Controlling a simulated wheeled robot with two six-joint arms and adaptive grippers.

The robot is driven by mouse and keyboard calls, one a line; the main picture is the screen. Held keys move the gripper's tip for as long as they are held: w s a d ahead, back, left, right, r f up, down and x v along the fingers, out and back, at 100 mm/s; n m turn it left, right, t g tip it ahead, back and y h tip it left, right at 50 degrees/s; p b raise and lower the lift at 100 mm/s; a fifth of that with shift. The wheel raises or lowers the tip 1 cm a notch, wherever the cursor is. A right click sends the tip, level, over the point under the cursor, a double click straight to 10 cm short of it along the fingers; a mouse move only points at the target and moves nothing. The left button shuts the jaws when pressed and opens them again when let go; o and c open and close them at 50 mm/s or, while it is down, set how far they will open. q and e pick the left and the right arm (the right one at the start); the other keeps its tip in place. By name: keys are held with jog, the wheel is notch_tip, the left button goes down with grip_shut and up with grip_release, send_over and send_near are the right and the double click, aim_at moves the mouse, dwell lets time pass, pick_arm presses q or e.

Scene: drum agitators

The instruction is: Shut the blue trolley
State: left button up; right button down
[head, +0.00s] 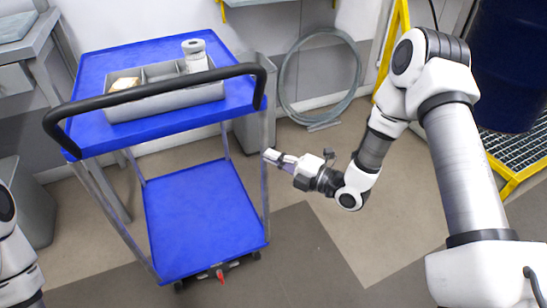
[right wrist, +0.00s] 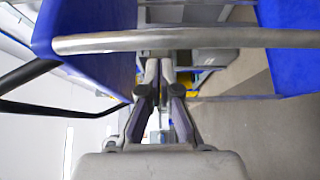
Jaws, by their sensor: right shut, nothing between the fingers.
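The blue trolley (head: 199,215) stands left of centre in the head view. It has two blue decks, grey posts and a black push handle (head: 165,90). A small red pedal (head: 221,275) shows low at its near edge. My right gripper (head: 271,157) is shut and empty, beside the trolley's right post. In the right wrist view its fingertips (right wrist: 160,65) are close to the grey post (right wrist: 220,39), which crosses the picture; I cannot tell whether they touch. Only part of my left arm shows at the left edge; its gripper is out of view.
A grey caddy (head: 165,103) with a white container (head: 195,57) sits on the top deck. A grey bench (head: 27,44) stands at left, a hose coil (head: 320,75) by the wall. A dark blue drum (head: 508,65) and yellow-edged grating (head: 520,152) are at right. Floor right of the trolley is clear.

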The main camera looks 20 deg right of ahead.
jog(key=shift+w+d, duration=0.1)
jog(key=shift+w, duration=0.45)
pick_arm(q)
jog(key=shift+f, duration=0.15)
pick_arm(e)
jog(key=shift+w, duration=0.15)
